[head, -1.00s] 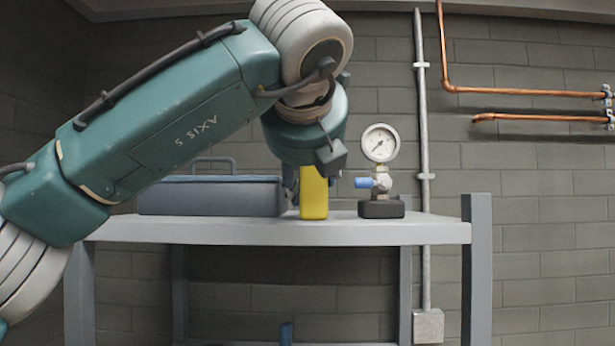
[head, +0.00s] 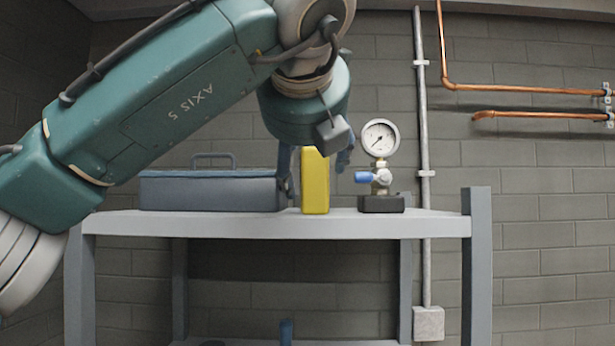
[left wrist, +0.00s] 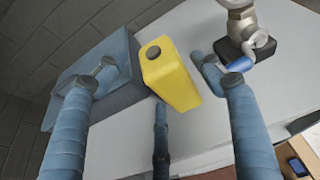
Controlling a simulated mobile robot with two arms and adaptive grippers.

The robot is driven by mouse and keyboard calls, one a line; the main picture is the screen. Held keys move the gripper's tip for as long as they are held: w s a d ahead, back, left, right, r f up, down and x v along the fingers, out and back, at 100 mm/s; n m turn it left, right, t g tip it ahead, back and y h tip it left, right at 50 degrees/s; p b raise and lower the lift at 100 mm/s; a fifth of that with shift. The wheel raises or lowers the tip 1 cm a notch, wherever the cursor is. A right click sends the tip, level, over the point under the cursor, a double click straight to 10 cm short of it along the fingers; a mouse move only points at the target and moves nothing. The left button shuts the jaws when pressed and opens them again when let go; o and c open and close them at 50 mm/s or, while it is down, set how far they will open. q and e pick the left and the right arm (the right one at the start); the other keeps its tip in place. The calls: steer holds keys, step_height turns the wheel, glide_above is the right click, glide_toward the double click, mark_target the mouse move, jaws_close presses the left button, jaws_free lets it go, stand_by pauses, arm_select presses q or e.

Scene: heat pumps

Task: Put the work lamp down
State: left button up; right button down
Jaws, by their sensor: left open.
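The work lamp (head: 315,188) is a yellow block standing upright on the grey bench top, between the toolbox and the gauge. It also shows in the left wrist view (left wrist: 172,80), with a dark round cap on one end. My left gripper (head: 317,172) is open, with blue fingers spread wide on either side of the lamp's upper part. In the left wrist view the fingers (left wrist: 158,75) stand apart from the lamp. The wrist hides part of the lamp's top in the head view. My right gripper is not in view.
A grey-blue toolbox (head: 212,192) stands close left of the lamp. A pressure gauge (head: 380,138) with a blue-handled valve on a dark base (head: 381,204) stands close right. The bench top (head: 437,226) is clear at its right end. Copper pipes (head: 530,91) run along the wall.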

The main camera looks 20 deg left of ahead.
arm_select(q)
steer(key=b+v, duration=0.2)
steer(key=v, duration=0.7)
steer(key=shift+s, duration=0.35)
steer(key=shift+d, duration=0.1)
